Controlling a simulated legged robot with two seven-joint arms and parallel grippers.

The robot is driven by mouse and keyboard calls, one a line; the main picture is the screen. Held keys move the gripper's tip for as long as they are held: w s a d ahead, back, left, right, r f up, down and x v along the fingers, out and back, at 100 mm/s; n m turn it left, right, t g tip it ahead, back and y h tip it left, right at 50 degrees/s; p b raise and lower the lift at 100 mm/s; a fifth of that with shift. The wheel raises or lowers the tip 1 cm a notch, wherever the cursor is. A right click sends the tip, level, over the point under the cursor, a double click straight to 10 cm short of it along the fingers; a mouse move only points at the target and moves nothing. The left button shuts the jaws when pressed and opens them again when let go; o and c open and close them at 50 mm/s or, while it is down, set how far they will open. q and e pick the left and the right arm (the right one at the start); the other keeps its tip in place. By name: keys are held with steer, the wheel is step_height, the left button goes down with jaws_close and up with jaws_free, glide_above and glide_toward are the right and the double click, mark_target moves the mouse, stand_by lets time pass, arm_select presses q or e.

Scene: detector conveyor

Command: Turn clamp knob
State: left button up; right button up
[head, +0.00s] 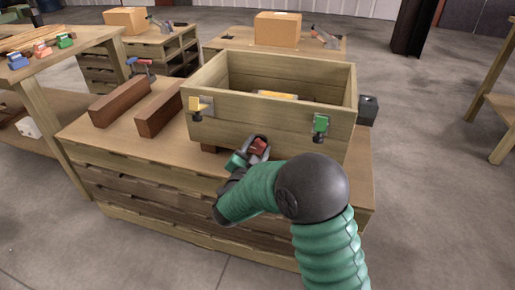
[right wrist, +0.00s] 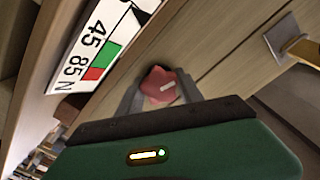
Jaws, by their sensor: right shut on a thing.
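The red clamp knob (right wrist: 158,86) sits low at the front of the open wooden box (head: 270,125). My right gripper (right wrist: 162,92) is around the knob, one finger on each side, shut on it. In the head view the right gripper (head: 256,150) is at the box's lower front, and the red knob (head: 259,146) shows partly between its fingers. The rest of the clamp is hidden. My left gripper is not in view.
The box has a yellow latch (head: 199,106) and a green latch (head: 320,125) on its front. Two brown wooden blocks (head: 120,101) lie to its left on the workbench (head: 90,130). A label with numbers (right wrist: 98,45) shows in the wrist view.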

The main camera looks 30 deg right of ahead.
steer(key=m, duration=0.1)
steer(key=m+b, duration=0.1)
steer(key=shift+s+f+m, duration=0.1)
steer(key=shift+f+m, duration=0.2)
steer(key=shift+m, duration=0.1)
steer(key=m+b, duration=0.2)
steer(key=m, duration=0.1)
steer(key=shift+f+m, duration=0.1)
steer(key=shift+m, duration=0.2)
steer(key=m+b, duration=0.3)
steer(key=m, duration=0.1)
steer(key=shift+f, duration=0.1)
steer(key=shift+m+b, duration=0.65)
steer(key=shift+m, duration=0.45)
steer(key=o, duration=1.4)
steer(key=shift+r, duration=0.3)
